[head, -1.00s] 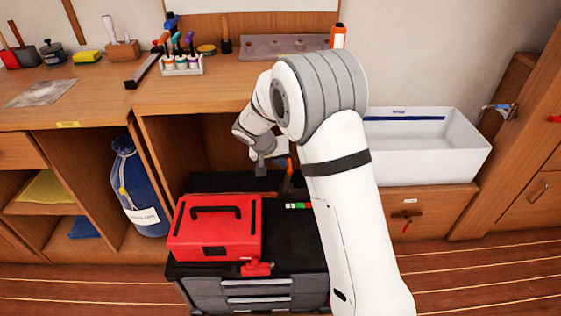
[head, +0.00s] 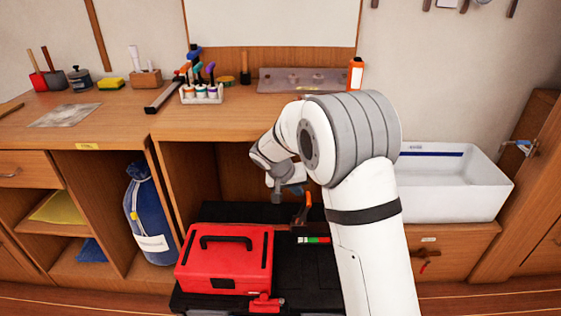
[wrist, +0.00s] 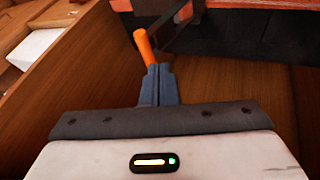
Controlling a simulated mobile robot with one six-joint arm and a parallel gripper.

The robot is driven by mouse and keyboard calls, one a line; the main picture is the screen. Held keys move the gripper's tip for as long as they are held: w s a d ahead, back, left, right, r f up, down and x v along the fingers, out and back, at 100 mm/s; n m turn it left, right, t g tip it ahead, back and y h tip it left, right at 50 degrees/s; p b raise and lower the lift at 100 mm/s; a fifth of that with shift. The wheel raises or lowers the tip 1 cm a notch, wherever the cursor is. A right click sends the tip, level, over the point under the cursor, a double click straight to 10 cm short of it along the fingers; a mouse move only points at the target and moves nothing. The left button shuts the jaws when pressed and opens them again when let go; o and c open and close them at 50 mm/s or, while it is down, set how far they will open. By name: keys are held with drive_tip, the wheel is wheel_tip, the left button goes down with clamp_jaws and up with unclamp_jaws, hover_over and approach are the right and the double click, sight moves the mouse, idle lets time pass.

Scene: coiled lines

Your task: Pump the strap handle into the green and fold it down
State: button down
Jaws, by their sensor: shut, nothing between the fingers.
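The strap handle (head: 302,212) shows as an orange lever standing up at the back of the black cart top. Its orange grip (wrist: 146,46) appears just past the fingertips in the wrist view. My gripper (head: 284,195) is shut and empty, a little above and left of the handle; it also shows in the wrist view (wrist: 158,72). I cannot tell whether the fingertips touch the grip. A small gauge strip (head: 314,240) with green, white and red lies in front of the handle. The handle's base is partly hidden, and I cannot make out a pointer on the gauge.
A red toolbox (head: 224,262) sits on the black cart (head: 310,275), left of the gauge, with a red clamp-like part (head: 265,303) at its front. The wooden bench (head: 235,125) overhangs behind. A white sink (head: 450,195) stands at the right, beyond my arm.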

drive_tip(key=d+r+p+v, duration=0.1)
drive_tip(key=p+v, duration=0.3)
drive_tip(key=v, duration=1.7)
hover_over(305, 205)
drive_tip(key=a, duration=0.2)
drive_tip(key=shift+f, duration=10.75)
drive_tip(key=shift+s+a+h, duration=0.15)
drive_tip(key=shift+s+h, duration=0.25)
